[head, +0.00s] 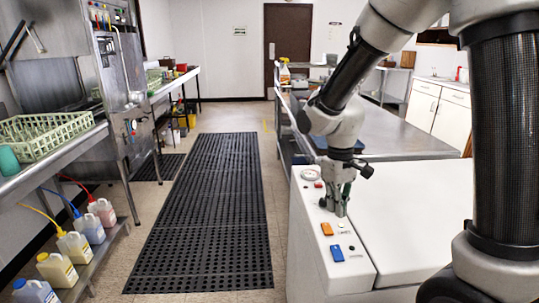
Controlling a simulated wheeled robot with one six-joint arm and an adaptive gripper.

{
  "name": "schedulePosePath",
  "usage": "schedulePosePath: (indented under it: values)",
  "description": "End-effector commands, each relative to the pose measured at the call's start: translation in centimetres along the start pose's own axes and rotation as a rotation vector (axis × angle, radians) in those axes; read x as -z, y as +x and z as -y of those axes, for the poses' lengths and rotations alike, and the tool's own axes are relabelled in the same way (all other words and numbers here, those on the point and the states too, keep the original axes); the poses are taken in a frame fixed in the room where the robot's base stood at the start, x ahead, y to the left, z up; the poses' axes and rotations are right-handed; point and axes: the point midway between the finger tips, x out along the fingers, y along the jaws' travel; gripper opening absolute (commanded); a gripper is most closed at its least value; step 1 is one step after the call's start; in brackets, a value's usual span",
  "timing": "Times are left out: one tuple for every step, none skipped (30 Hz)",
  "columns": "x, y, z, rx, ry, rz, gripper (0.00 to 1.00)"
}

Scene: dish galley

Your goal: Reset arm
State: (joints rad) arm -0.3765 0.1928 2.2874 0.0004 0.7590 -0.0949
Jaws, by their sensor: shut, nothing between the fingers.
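My gripper (336,205) hangs from my arm on the right side of the head view, pointing down. Its fingers are shut with nothing between them. The fingertips are just over the control panel of a white machine (415,212). From this view I cannot tell whether they touch the panel. An orange button (327,229) and a blue button (337,253) lie on the panel in front of the gripper. A round gauge (309,174) sits behind it to the left. The gripper hides part of the panel.
A steel table (395,130) stands behind the machine. A black floor mat (205,215) runs along the clear aisle. On the left, a green dish rack (45,137) sits on a counter above a low shelf of jugs (88,228). A brown door (287,45) is at the back.

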Motion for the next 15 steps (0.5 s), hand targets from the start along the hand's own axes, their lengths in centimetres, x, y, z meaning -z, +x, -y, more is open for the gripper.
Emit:
schedulePosePath:
  values:
    - [-1.7, -1.0, 0.0, 0.001, 0.021, 0.007, 0.0]
    - [-2.6, -1.6, -0.2, 0.002, 0.037, 0.007, 0.0]
    - [-3.9, -2.5, -0.5, 0.003, 0.06, 0.0, 0.0]
    - [-4.9, -3.2, -0.7, 0.003, 0.079, -0.006, 0.0]
    - [-5.8, -4.0, -1.0, 0.004, 0.098, -0.017, 0.0]
    - [-7.2, -5.0, -1.3, 0.004, 0.123, -0.032, 0.0]
    - [-8.1, -5.7, -1.6, 0.004, 0.145, -0.048, 0.0]
    - [-9.2, -6.5, -1.8, 0.003, 0.166, -0.062, 0.0]
    - [-10.6, -7.4, -2.2, 0.002, 0.196, -0.088, 0.0]
    - [-11.8, -8.1, -2.4, 0.001, 0.218, -0.108, 0.0]
    - [-12.8, -8.8, -2.7, -0.001, 0.241, -0.131, 0.0]
    - [-14.3, -9.6, -3.0, -0.004, 0.272, -0.164, 0.0]
    - [-15.4, -10.2, -3.1, -0.007, 0.294, -0.19, 0.0]
    - [-16.3, -10.7, -3.3, -0.011, 0.315, -0.216, 0.0]
    - [-17.5, -11.4, -3.5, -0.017, 0.341, -0.252, 0.0]
